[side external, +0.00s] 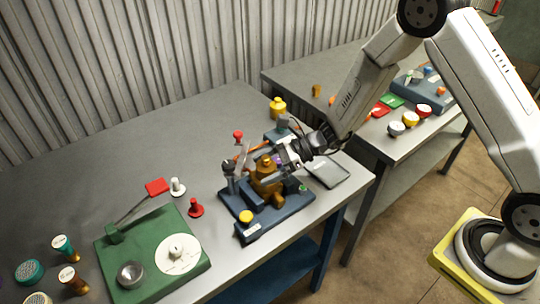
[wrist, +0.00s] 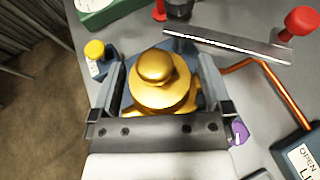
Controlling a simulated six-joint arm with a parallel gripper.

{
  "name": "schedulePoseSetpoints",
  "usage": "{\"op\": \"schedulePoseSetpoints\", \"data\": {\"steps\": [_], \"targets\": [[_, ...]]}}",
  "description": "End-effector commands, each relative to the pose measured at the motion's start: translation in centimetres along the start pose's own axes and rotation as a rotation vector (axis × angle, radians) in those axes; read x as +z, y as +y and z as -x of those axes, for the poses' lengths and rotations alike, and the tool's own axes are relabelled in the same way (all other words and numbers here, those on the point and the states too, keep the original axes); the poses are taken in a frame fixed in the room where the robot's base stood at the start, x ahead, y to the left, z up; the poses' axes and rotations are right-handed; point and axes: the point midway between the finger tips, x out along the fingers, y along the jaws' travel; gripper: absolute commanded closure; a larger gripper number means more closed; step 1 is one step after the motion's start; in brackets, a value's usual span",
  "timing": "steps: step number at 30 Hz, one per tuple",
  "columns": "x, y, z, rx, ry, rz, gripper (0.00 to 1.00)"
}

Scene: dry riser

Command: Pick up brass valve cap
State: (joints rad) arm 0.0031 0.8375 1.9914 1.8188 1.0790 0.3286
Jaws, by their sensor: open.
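The brass valve cap (wrist: 158,75) is a rounded golden knob on a wider round body. It is upright in the wrist view, between the two fingers of my gripper (wrist: 163,72). In the side external view the brass valve (side external: 266,172) stands on a dark blue base (side external: 285,214), with my gripper (side external: 280,158) reaching it from the right. My gripper is open, with one finger on each side of the brass. Some gap shows between brass and fingers near the top. The lower brass is hidden behind the gripper's crossbar.
A flat steel bar (wrist: 228,43) and an orange bent rod (wrist: 262,72) lie close by the brass. A yellow knob (side external: 246,216) sits on the base's front corner. A green board (side external: 150,258) and red pieces (side external: 195,207) stand left. A grey tray (side external: 328,172) lies right.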

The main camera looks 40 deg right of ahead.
Motion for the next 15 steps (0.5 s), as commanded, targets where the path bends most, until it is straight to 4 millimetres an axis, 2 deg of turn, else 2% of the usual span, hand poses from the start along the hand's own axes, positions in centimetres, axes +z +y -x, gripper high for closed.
{"op": "schedulePoseSetpoints", "data": {"steps": [3, 4, 13, 15], "targets": [[0.0, 0.0, 0.02, 0.0, 0.0, 0.0, 0.0], [0.0, 0.0, 0.02, 0.0, 0.0, 0.0, 0.03], [0.01, 0.01, 0.02, 0.0, 0.0, 0.0, 0.98], [0.05, -0.01, 0.03, 0.0, -0.001, 0.001, 0.99]]}}
